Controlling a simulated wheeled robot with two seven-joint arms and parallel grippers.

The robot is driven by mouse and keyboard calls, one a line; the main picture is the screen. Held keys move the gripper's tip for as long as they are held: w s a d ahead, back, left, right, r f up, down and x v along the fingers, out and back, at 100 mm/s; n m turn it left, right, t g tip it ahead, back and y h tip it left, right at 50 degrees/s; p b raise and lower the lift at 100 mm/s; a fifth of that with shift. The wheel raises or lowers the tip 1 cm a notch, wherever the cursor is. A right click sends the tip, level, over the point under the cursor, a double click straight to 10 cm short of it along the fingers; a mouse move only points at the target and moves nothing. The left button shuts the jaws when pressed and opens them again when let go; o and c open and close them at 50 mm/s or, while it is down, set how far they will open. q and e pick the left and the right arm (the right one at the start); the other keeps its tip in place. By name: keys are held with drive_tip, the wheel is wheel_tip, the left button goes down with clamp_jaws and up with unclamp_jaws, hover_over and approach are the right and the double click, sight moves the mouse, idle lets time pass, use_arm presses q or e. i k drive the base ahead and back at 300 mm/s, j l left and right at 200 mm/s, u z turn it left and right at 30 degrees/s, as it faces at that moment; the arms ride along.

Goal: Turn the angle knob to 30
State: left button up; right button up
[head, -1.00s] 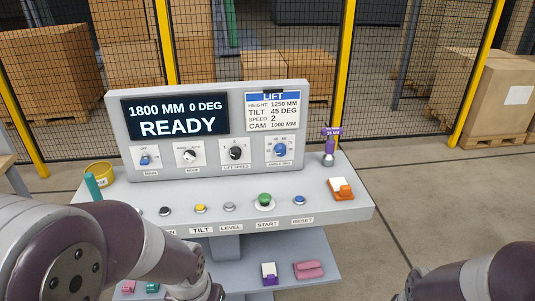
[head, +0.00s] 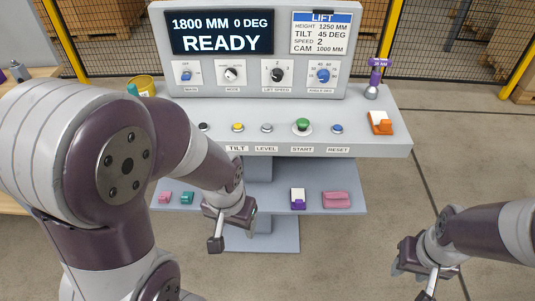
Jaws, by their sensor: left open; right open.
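The angle knob (head: 323,75) is a round blue knob on a white plate, the rightmost of a row on the upright panel of the grey console. Small numbers surround it; its exact setting is too small to read. The dark screen (head: 221,32) reads 1800 MM, 0 DEG and READY. The card (head: 321,33) beside it lists TILT 45 DEG. My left gripper (head: 233,231) is open and empty, low in front of the console near the lower shelf, well apart from the knob. My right gripper (head: 414,278) is open and empty at the lower right, clear of the console.
The console ledge carries several buttons, including a green START button (head: 302,125). An orange-and-white item (head: 380,122) and a purple-topped device (head: 376,75) stand at its right end. A yellow container (head: 146,86) is at the left. The lower shelf (head: 267,197) holds several small items.

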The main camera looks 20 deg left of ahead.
sight(323, 75)
drive_tip(key=i+l, duration=0.2)
drive_tip(key=i, duration=0.25)
drive_tip(key=i+l, duration=0.15)
drive_tip(key=i, duration=0.3)
